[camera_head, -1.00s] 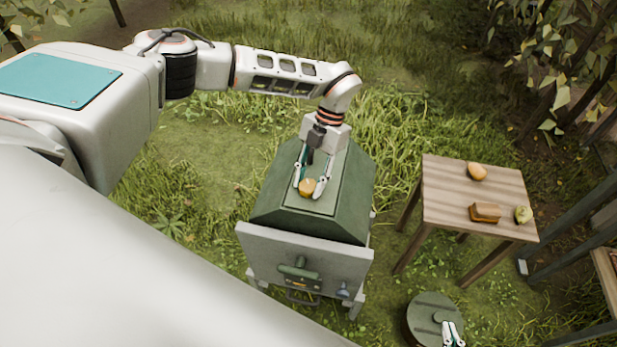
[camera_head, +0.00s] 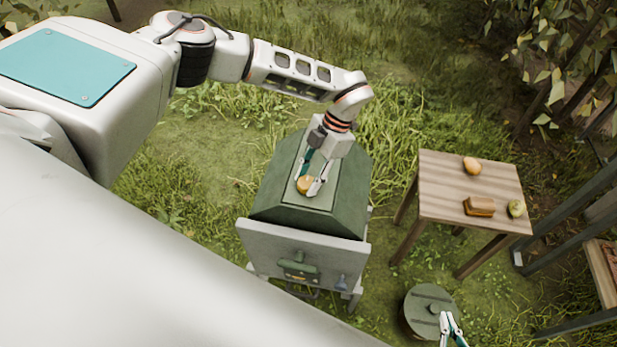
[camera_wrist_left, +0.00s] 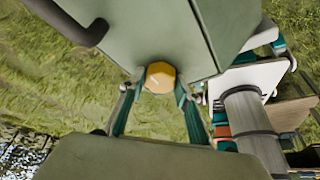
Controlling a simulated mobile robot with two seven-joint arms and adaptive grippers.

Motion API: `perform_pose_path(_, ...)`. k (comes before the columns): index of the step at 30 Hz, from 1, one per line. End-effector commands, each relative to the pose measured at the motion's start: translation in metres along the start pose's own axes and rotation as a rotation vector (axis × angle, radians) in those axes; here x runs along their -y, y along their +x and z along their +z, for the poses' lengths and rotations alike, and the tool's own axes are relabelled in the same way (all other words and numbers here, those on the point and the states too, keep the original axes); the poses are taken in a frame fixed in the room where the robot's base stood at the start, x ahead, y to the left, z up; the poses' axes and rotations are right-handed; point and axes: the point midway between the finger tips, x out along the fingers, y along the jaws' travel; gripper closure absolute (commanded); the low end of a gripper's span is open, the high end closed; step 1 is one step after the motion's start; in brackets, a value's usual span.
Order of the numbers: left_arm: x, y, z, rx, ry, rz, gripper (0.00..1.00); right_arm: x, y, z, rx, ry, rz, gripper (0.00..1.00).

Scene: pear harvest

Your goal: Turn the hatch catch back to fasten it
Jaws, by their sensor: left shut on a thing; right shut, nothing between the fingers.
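The hatch catch is a yellow knob (camera_head: 305,185) on the sloped top panel (camera_head: 318,197) of a dark green machine. My left gripper (camera_head: 311,187) is shut on the knob, one finger on each side. In the left wrist view the knob (camera_wrist_left: 160,77) sits between the two fingertips, with the green panel (camera_wrist_left: 150,35) behind it. A short pale mark shows on the knob's face. My right gripper (camera_head: 452,332) is shut and empty at the bottom edge, in front of a round green lid.
The machine's grey front panel (camera_head: 300,246) carries a green handle (camera_head: 298,268) and a small blue-grey knob. A wooden table (camera_head: 450,190) at right holds an orange-yellow fruit (camera_head: 472,166), a brown block (camera_head: 479,206) and a green fruit (camera_head: 516,208). The round lid (camera_head: 425,300) stands on the grass.

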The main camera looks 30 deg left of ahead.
Motion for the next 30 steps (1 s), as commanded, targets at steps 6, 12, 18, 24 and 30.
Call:
perform_pose_path(6,0.001,0.001,0.0,-0.001,0.004,-0.001,0.65,0.0,0.0,-0.002,-0.004,0.0,0.0,1.0)
perform_pose_path(12,0.001,0.001,0.0,-0.001,0.002,-0.001,0.51,0.0,-0.001,-0.004,-0.008,0.0,0.001,1.0)
perform_pose_path(18,0.0,0.0,0.0,0.0,0.0,-0.001,0.51,-0.001,-0.001,-0.001,-0.002,-0.004,0.001,1.0)
perform_pose_path(24,0.0,-0.019,0.001,0.002,0.0,0.001,0.51,-0.001,0.0,-0.001,-0.002,-0.002,0.0,1.0)
perform_pose_path(30,0.0,-0.06,0.001,0.003,-0.001,0.002,0.51,-0.001,0.0,-0.002,-0.003,-0.001,0.0,1.0)
